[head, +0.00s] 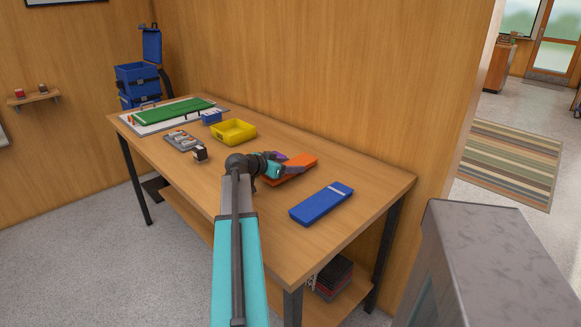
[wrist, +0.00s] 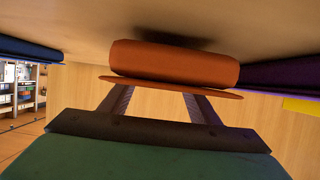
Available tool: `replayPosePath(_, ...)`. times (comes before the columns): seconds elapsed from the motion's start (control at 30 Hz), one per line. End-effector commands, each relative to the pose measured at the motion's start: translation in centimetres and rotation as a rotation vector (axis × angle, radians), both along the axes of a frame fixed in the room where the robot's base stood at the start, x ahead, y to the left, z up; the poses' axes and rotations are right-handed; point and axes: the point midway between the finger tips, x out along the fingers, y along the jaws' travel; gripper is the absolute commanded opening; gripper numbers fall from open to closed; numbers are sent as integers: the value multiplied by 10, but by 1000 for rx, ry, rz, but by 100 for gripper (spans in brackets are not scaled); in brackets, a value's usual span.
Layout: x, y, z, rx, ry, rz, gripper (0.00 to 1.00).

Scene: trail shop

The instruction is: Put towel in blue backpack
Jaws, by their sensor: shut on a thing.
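My gripper (head: 276,171) is shut on the orange towel (head: 299,167), low over the table. In the wrist view, the orange towel (wrist: 175,62) lies across the ends of my gripper's fingers (wrist: 160,98), close to the tabletop. Whether it touches the table is hard to tell. The blue backpack (head: 138,80) stands in the far left corner beyond the table, its top flap raised. A folded blue cloth (head: 321,204) with a pale stripe lies on the table to the right. A purple item (head: 279,157) is partly hidden behind my gripper and the orange towel.
The wooden table (head: 365,190) has a yellow tray (head: 233,131), a small blue box (head: 211,117), a green item on a white board (head: 165,115), a grey tray of small items (head: 183,140) and a small dark-and-white box (head: 200,153). A wall runs along its back.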

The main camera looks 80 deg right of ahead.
Motion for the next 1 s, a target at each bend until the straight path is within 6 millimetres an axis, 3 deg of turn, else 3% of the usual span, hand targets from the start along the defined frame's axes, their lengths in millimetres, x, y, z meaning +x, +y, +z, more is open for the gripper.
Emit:
replayPosePath(0.57,0,0,-9,-1,-1,0,31)
replayPosePath(0.6,0,0,-9,-1,-1,0,58)
replayPosePath(0.7,0,0,-8,-1,-1,0,74)
replayPosePath(1.0,0,0,-8,-1,-1,0,75)
